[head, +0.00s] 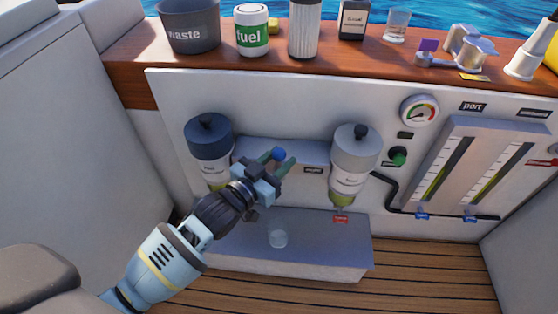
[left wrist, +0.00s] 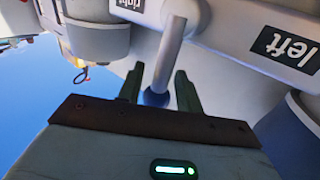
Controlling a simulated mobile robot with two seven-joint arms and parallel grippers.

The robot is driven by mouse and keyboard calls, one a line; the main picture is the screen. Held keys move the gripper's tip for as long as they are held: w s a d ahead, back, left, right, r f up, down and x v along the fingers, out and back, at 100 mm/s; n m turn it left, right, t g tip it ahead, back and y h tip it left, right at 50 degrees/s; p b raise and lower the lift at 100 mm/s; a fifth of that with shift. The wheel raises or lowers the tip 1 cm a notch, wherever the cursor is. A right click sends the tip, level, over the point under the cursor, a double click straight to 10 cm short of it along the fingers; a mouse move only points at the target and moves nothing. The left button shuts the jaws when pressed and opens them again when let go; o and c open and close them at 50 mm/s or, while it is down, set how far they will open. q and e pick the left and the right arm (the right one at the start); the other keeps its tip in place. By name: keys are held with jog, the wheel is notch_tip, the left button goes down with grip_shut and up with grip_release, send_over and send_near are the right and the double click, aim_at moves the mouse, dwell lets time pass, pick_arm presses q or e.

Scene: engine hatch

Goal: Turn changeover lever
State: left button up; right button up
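The changeover lever is a grey rod (left wrist: 172,48) with a blue ball knob (left wrist: 155,97); the knob also shows in the head view (head: 279,154). It stands out from the grey bar (head: 305,152) between the two filters. My left gripper (left wrist: 160,70) is open, with its dark green fingers on either side of the lever. In the left wrist view the knob sits between the fingers, near their base, with gaps on both sides. An upside-down "left" label (left wrist: 285,47) is right of the rod. In the head view my gripper hides the left label. My right gripper is not in view.
A blue-topped filter (head: 208,140) is left of my gripper and a grey-topped filter (head: 355,155) right of it. A waste bin (head: 188,30) and a fuel can (head: 251,30) stand on the wooden shelf above.

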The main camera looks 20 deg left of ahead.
pick_arm(q)
jog(key=shift+c, duration=0.7)
grip_shut()
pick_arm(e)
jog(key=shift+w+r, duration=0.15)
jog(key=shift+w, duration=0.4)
pick_arm(q)
jog(key=shift+r, duration=0.15)
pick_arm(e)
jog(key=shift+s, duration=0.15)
